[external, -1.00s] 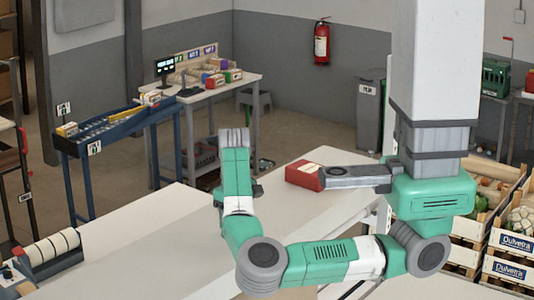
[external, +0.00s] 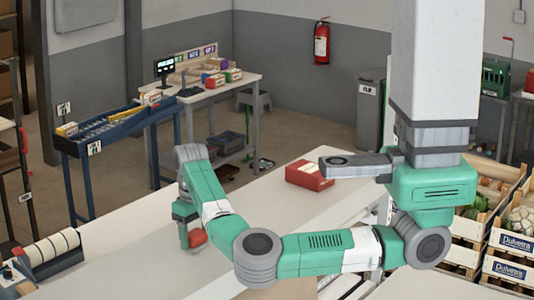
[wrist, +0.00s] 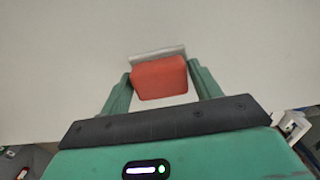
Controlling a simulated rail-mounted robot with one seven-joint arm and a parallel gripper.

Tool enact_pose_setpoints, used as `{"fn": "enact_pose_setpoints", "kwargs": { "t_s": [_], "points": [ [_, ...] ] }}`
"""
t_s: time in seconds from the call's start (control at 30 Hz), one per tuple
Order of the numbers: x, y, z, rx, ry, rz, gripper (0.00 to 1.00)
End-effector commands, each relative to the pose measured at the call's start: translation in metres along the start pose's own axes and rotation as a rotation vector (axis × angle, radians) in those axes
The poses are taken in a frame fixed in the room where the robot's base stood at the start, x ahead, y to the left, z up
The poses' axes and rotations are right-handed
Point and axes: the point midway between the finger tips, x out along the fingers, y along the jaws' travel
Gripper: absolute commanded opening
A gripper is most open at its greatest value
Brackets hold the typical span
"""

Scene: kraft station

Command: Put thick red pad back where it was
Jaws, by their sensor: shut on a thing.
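The thick red pad (wrist: 160,80) is a rounded red block between the two green fingers of my gripper (wrist: 160,72) in the wrist view. My gripper is shut on it. A pale grey strip shows along the pad's far edge; I cannot tell whether it belongs to the pad. In the external view the pad (external: 198,238) shows at the lower end of my gripper (external: 190,238), over the white table. I cannot tell whether it touches the table.
A rack with several white rolls (external: 50,248) stands at the left. The table around the pad looks clear. Crates (external: 508,240) stand at the right.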

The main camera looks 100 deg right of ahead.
Motion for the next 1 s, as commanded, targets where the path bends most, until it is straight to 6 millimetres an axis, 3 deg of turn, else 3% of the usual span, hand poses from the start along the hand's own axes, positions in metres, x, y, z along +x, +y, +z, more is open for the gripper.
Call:
{"fn": "enact_pose_setpoints", "kwargs": {
  "t_s": [0.17, 0.2, 0.3, 0.67, 1.0],
  "points": [
    [0.003, 0.000, 0.000, 0.001, 0.000, 0.001, 0.38],
    [0.003, 0.000, 0.000, 0.001, 0.000, 0.000, 0.65],
    [0.003, 0.000, 0.000, 0.000, 0.000, 0.000, 0.84],
    [-0.005, 0.000, 0.000, 0.000, 0.002, -0.001, 0.85],
    [-0.089, -0.001, 0.000, -0.001, 0.002, -0.004, 0.85]
  ]
}}
